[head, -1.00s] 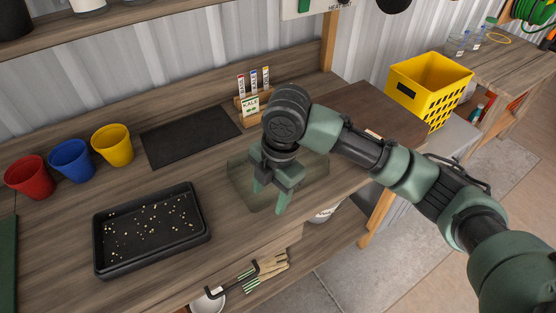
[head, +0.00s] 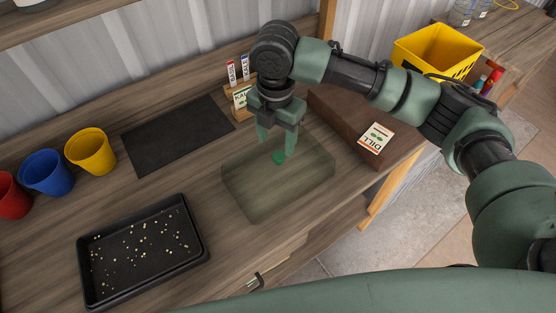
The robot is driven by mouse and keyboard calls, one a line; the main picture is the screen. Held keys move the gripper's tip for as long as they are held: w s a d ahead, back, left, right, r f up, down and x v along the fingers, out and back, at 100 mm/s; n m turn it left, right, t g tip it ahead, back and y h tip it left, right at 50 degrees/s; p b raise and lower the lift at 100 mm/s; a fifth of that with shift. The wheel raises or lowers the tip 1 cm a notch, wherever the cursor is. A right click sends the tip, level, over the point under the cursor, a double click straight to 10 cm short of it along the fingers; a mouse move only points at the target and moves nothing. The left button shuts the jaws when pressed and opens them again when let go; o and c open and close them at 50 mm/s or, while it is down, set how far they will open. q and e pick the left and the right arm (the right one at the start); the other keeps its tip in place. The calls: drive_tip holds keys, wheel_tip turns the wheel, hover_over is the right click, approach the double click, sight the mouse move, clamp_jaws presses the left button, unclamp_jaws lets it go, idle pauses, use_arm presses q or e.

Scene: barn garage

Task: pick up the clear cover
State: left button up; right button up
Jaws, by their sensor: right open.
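The clear cover (head: 265,195) is a see-through, faintly greenish box-shaped lid. It rests on the wooden bench, right of the black seed tray (head: 205,253). My right gripper (head: 273,147) points down over the cover's far side, with its fingers apart and nothing visible between them. One fingertip overlaps the cover in the picture; I cannot tell whether it touches the cover. My left gripper is not in the head view.
Red (head: 10,198), blue (head: 46,174) and yellow (head: 91,153) cups stand at left. A dark mat (head: 176,136) lies behind the tray. A seed-packet rack (head: 240,100) stands behind the gripper. A brown box (head: 340,122) with a dill packet (head: 376,138) is right of the cover.

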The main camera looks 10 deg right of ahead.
sight(279, 155)
drive_tip(key=f, duration=0.2)
drive_tip(key=f+p, duration=0.1)
drive_tip(key=shift+s+d+f, duration=0.2)
drive_tip(key=shift+d+f, duration=0.1)
drive_tip(key=shift+f, duration=0.1)
drive_tip(key=shift+w+f, duration=0.1)
drive_tip(key=shift+f, duration=0.45)
drive_tip(key=c, duration=0.9)
clamp_jaws()
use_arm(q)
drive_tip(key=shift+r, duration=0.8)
